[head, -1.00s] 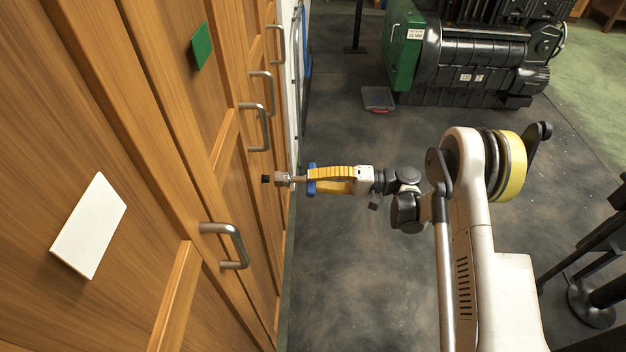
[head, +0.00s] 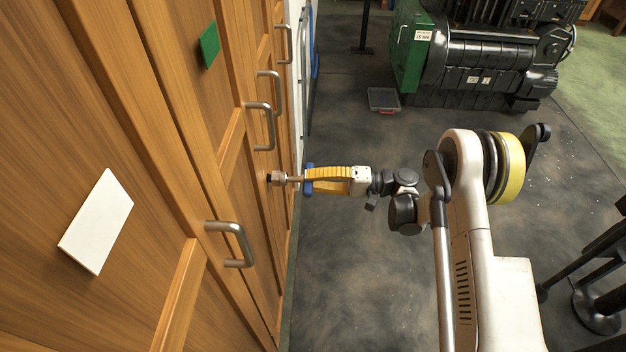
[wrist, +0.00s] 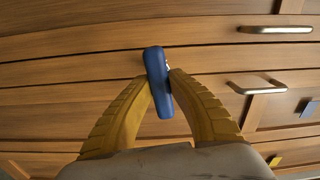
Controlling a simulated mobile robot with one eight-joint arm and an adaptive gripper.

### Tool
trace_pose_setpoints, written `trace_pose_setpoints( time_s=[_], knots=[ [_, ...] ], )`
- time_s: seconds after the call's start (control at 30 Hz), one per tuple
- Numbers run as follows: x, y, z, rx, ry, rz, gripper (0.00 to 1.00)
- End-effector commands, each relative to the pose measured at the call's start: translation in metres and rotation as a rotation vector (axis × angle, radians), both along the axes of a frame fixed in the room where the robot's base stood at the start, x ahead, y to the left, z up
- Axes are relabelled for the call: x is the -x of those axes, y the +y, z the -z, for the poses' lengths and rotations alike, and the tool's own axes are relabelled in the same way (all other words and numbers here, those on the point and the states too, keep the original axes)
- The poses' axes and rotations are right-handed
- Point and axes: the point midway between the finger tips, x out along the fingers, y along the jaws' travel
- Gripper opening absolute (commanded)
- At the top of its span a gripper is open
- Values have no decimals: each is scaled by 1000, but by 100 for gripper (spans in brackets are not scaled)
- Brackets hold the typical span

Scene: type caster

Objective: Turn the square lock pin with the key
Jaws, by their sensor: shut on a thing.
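The key has a blue handle (head: 309,167) and a metal shaft that ends in a grey socket (head: 278,177). My gripper (head: 312,180) has yellow ribbed fingers shut on the blue handle, and the shaft points left at the wooden door. The handle also shows between the fingertips in the wrist view (wrist: 158,88), slightly tilted. A small dark piece on the door, seemingly the lock pin (head: 268,180), shows just left of the socket. The socket is at or against it. I cannot tell whether it sits around the pin, and the pin's square shape is too small to see.
Wooden cabinet doors (head: 160,120) fill the left, with metal handles (head: 230,243) sticking out near the key. A white plate (head: 97,222) and a green plate (head: 208,45) are on the doors. The floor below the arm is clear. A green and black machine (head: 470,60) stands behind.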

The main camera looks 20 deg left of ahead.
Motion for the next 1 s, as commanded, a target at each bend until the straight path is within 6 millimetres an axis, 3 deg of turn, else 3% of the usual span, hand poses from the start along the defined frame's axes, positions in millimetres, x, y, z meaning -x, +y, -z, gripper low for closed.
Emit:
trace_pose_setpoints(
  time_s=[0.6,0.8,1.0],
  knots=[
    [2,7,0,1,9,0,0],
    [2,8,-1,48,210,-1,0],
    [2,8,0,21,95,0,0]
  ],
)
